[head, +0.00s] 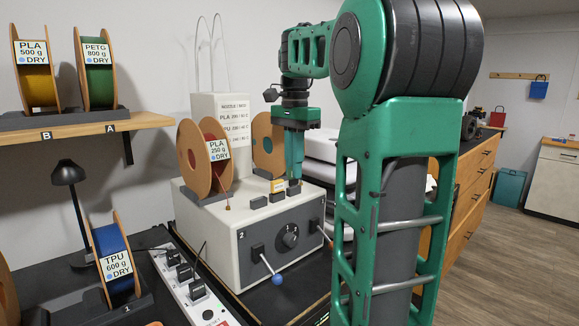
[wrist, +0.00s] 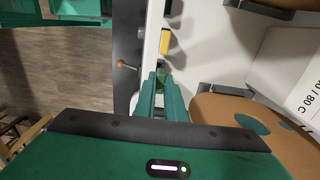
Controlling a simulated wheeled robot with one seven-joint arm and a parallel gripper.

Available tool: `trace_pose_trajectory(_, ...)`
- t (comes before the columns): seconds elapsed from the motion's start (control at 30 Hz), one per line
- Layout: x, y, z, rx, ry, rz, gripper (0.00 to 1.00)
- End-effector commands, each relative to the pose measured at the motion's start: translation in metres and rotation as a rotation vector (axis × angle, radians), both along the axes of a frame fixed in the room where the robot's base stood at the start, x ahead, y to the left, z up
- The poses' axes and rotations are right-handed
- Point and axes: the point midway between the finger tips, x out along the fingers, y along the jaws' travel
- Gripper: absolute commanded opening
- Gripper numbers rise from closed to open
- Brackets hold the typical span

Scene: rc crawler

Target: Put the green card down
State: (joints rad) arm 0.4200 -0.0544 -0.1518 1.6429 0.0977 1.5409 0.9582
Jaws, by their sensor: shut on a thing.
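My gripper (head: 294,178) points down over the top of the white machine box (head: 262,222), at its right front. In the wrist view my gripper (wrist: 162,82) is shut on the green card (wrist: 162,75), of which only a small bit shows between the fingertips. In the head view the fingers hide the card. The fingertips are just above or at a small dark holder (head: 293,191) on the box. I cannot tell whether the card touches it. A yellow card (head: 278,185) stands in the neighbouring holder, and it also shows in the wrist view (wrist: 164,42).
A PLA spool (head: 217,150) stands on the box to the left, with another orange spool (head: 268,145) behind. Levers and a knob (head: 290,236) are on the box's front. A power strip (head: 192,290) and a TPU spool (head: 113,258) are at the lower left.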

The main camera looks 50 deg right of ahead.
Motion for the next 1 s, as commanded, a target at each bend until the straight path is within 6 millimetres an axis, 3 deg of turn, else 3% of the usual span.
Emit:
trace_pose_trajectory(0.37, 0.0, 0.0, -0.01, 0.001, 0.0, 0.0, 0.0)
trace_pose_trajectory(0.4, 0.0, 0.0, -0.01, 0.001, 0.0, 0.0, 0.14)
trace_pose_trajectory(0.47, 0.0, 0.0, -0.01, 0.001, 0.0, -0.001, 0.28)
trace_pose_trajectory(0.8, 0.0, 0.0, -0.008, 0.0, 0.0, -0.001, 0.28)
trace_pose_trajectory(1.0, 0.0, 0.0, 0.006, 0.0, -0.001, -0.001, 0.28)
